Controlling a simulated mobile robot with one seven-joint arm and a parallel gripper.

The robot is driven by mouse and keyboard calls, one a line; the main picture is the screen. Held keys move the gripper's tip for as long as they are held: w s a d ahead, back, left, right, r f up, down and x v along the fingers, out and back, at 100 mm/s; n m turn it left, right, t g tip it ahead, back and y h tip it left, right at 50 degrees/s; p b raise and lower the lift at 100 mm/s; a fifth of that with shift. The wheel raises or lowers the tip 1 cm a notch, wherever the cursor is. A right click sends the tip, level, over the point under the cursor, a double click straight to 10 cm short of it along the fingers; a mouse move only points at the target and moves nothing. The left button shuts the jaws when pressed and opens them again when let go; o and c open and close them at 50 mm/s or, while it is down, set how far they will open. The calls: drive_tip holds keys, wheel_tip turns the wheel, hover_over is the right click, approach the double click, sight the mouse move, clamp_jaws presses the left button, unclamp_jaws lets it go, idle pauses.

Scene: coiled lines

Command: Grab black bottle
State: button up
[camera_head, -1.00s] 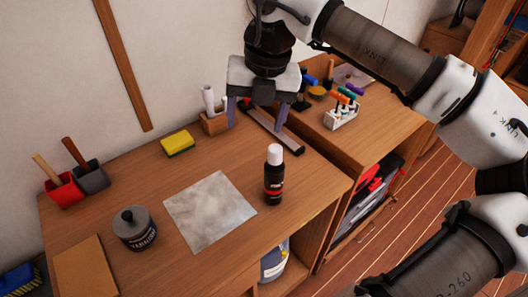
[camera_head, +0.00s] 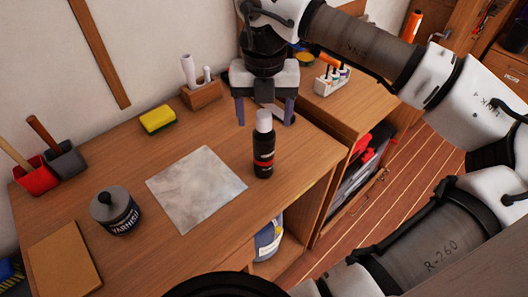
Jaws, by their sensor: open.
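A black bottle (camera_head: 263,150) with a white cap stands upright on the wooden worktop (camera_head: 125,162), near its right front edge. My gripper (camera_head: 264,112) points down with its two fingers apart and nothing between them. In the picture it shows directly above the bottle's cap. The fingertips reach about the height of the cap in the picture, but the bottle appears in front of the gripper. How far the gripper is behind the bottle I cannot tell exactly.
Left of the bottle lies a grey sheet (camera_head: 196,189), with a varnish tin (camera_head: 115,212) beyond it. A yellow sponge (camera_head: 158,119), a wooden holder (camera_head: 202,94) and red and grey pots (camera_head: 36,178) stand along the back. A marker rack (camera_head: 332,80) stands at the right.

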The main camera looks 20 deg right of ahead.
sight(264, 128)
wheel_tip(264, 128, down, 4)
drive_tip(key=shift+w+f+b, duration=0.15)
drive_tip(key=shift+f+b, duration=0.05)
drive_tip(key=shift+b, duration=0.5)
drive_tip(key=shift+r, duration=0.1)
clamp_jaws()
